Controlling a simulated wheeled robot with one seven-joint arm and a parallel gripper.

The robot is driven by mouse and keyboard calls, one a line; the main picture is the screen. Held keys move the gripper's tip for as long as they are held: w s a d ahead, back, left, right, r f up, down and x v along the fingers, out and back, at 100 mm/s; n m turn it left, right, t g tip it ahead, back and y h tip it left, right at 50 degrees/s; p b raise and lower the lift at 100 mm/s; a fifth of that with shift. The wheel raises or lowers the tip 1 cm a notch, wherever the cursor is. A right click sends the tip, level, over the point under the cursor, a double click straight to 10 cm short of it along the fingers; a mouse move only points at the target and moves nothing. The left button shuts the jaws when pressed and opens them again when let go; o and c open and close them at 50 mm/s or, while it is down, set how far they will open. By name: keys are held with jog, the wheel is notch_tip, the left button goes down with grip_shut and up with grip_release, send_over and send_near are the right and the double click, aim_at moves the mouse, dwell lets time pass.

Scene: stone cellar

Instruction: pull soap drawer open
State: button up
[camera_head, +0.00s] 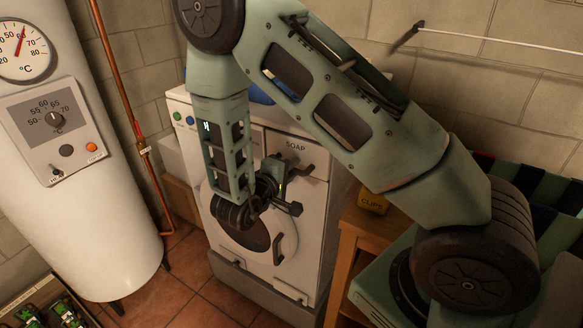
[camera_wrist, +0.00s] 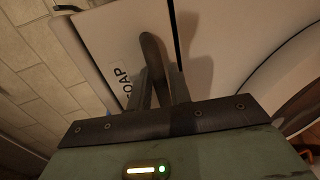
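The soap drawer (camera_head: 318,160) is the light panel marked SOAP at the upper right of the white washing machine's front. I cannot tell from this angle whether its front stands out from the machine. My gripper (camera_head: 283,190) is in front of the drawer and partly covers it. In the wrist view the drawer front (camera_wrist: 105,50) fills the upper left, with the SOAP lettering turned on its side. A dark bar (camera_wrist: 150,55), apparently the drawer handle, rises close to my gripper (camera_wrist: 160,92). The fingers are dark and overlap it, so their gap and any contact are unclear.
The washing machine's round door (camera_head: 245,235) with its handle (camera_head: 278,249) is below. A white boiler (camera_head: 75,210) and copper pipe (camera_head: 122,85) are at left. A wooden table (camera_head: 365,235) with a yellow clips box (camera_head: 372,203) is close at right.

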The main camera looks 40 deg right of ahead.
jog(key=shift+d, duration=0.2)
grip_shut()
jog(key=f+p+v, duration=0.1)
jog(key=p+v, duration=0.1)
jog(key=v, duration=0.5)
jog(key=f+p+v, duration=0.2)
jog(key=p+v, duration=0.1)
jog(key=v, duration=0.5)
jog(key=shift+a+p, duration=0.35)
jog(key=shift+a, duration=0.1)
jog(key=shift+f, duration=0.15)
grip_release()
jog(key=shift+a, duration=0.1)
